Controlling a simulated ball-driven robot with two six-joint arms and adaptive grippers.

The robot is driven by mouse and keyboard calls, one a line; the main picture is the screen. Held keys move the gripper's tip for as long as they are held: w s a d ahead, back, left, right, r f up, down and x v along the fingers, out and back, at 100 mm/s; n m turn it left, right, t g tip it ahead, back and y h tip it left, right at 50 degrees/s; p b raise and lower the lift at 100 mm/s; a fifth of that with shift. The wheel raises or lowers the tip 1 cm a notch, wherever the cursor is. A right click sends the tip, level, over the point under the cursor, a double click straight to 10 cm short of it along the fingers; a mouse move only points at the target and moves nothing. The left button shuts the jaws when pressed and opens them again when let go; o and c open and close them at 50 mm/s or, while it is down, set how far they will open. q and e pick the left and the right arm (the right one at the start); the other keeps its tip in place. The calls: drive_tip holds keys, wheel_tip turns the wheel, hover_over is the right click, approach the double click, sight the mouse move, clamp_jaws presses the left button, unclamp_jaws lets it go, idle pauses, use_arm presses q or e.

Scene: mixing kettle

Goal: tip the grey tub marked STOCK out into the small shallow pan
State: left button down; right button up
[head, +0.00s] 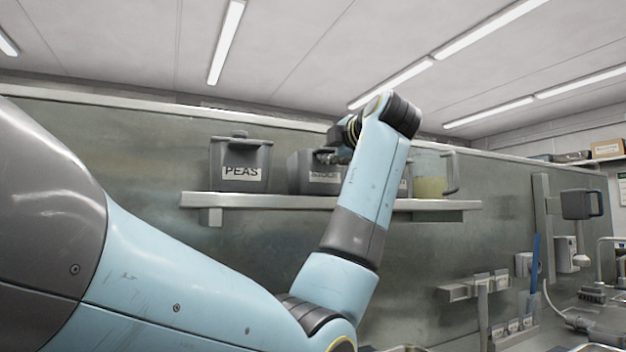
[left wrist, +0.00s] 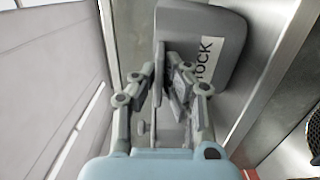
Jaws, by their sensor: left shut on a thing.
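The grey tub marked STOCK (head: 301,172) is at the wall shelf, just right of the PEAS tub. My arm hides its right side and part of its label. My left gripper (head: 338,152) is at the tub's upper right. In the left wrist view the tub (left wrist: 226,40) shows its STOCK label sideways, and my left gripper (left wrist: 170,72) is shut on it at its near side, probably the handle. I cannot tell whether the tub rests on the shelf or is just clear of it. I cannot make out the small shallow pan. My right gripper is not in view.
The shelf (head: 260,201) also bears the lidded PEAS tub (head: 240,160) on the left and a clear jug of yellowish liquid (head: 430,180) on the right. Another labelled container is mostly behind my arm. A dark blue-edged holder (head: 580,203) and sink fittings stand at right.

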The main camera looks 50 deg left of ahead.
use_arm(q)
wheel_tip(320, 180, up, 5)
drive_tip(key=shift+f+p, duration=0.2)
drive_tip(key=shift+p, duration=0.45)
drive_tip(key=shift+r, duration=0.45)
